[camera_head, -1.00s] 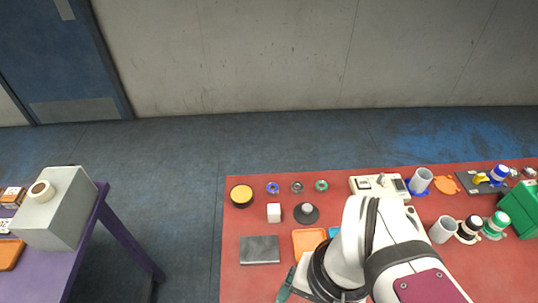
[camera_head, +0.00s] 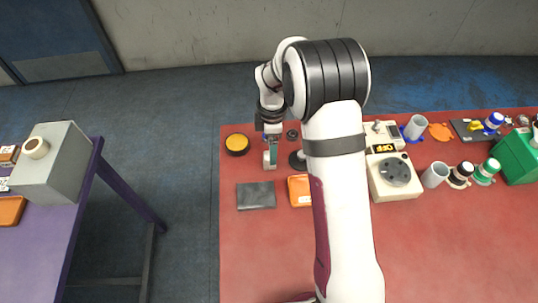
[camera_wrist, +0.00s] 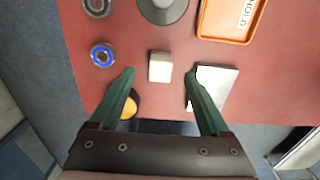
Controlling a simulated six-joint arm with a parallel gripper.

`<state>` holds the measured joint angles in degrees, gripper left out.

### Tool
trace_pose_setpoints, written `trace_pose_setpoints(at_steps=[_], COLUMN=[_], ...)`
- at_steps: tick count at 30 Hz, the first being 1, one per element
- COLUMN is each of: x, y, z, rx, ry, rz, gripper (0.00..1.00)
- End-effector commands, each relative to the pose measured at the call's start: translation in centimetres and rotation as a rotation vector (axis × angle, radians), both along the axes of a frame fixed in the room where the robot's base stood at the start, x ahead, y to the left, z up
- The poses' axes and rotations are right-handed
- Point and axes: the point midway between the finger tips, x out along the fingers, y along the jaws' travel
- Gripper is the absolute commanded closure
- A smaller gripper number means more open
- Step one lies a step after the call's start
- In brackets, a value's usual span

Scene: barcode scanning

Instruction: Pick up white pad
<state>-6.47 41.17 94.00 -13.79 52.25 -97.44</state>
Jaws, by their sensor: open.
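A small white block (camera_wrist: 160,66), the likeliest match for the white pad, sits on the red table. In the wrist view it lies between the tips of my gripper (camera_wrist: 160,75), apart from both teal fingers. My gripper is open and empty. In the head view my gripper (camera_head: 271,150) points down over the block's area and largely covers the block. The height of the fingertips above the table is hard to tell.
A flat grey plate (camera_wrist: 221,84) lies near the right finger, beside an orange tray (camera_wrist: 229,18). A purple table (camera_head: 50,240) is at left.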

Motion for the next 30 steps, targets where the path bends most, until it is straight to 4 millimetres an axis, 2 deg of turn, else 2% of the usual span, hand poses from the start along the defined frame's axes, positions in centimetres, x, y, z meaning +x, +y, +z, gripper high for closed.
trace_pose_setpoints(at_steps=[9, 17, 30], x=[-0.1, -0.1, -0.1], y=[0.6, 0.6, 0.6], z=[-5.3, -5.7, -5.6], rx=[0.0, 0.0, 0.0], ry=[0.001, -0.001, -0.001], rz=[-0.001, -0.002, -0.002], gripper=[0.2, 0.22, 1.0])
